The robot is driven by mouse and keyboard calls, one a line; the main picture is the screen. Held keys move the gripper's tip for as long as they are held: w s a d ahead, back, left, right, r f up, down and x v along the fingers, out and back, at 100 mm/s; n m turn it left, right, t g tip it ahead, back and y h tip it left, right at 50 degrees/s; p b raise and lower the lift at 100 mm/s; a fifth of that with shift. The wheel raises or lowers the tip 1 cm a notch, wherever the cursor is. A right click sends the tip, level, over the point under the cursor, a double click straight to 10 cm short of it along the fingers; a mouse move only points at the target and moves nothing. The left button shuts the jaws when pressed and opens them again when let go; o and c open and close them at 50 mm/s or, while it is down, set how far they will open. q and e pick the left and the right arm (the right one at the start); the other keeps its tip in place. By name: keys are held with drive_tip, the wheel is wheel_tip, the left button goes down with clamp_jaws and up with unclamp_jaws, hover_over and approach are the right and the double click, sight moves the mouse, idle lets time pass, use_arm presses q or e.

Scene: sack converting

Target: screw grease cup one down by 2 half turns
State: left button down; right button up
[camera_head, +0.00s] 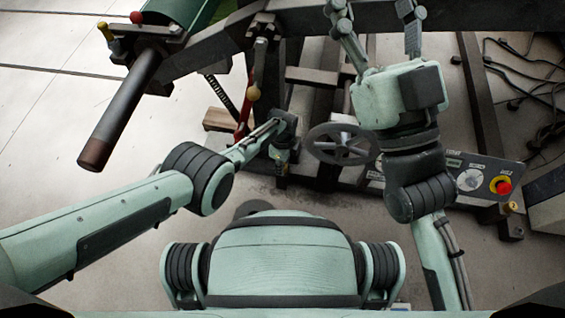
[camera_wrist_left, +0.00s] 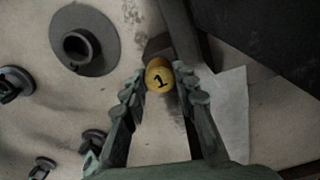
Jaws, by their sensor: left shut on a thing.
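Grease cup one (camera_wrist_left: 159,78) shows in the left wrist view as a round brass-yellow cap marked with a black 1. My left gripper (camera_wrist_left: 160,88) has its two fingers on either side of the cap and is shut on it. In the head view the left gripper (camera_head: 281,156) points down beside the machine frame, left of the handwheel; I cannot make out the cup there.
A spoked handwheel (camera_head: 341,144) stands between my two arms. A control panel (camera_head: 478,180) with a red button is at the right. A dark roller (camera_head: 122,110) juts out at the upper left. Black cables (camera_head: 540,88) lie on the floor at the far right.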

use_arm(q)
drive_tip(key=shift+m, duration=0.6)
drive_tip(key=c, duration=1.2)
unclamp_jaws()
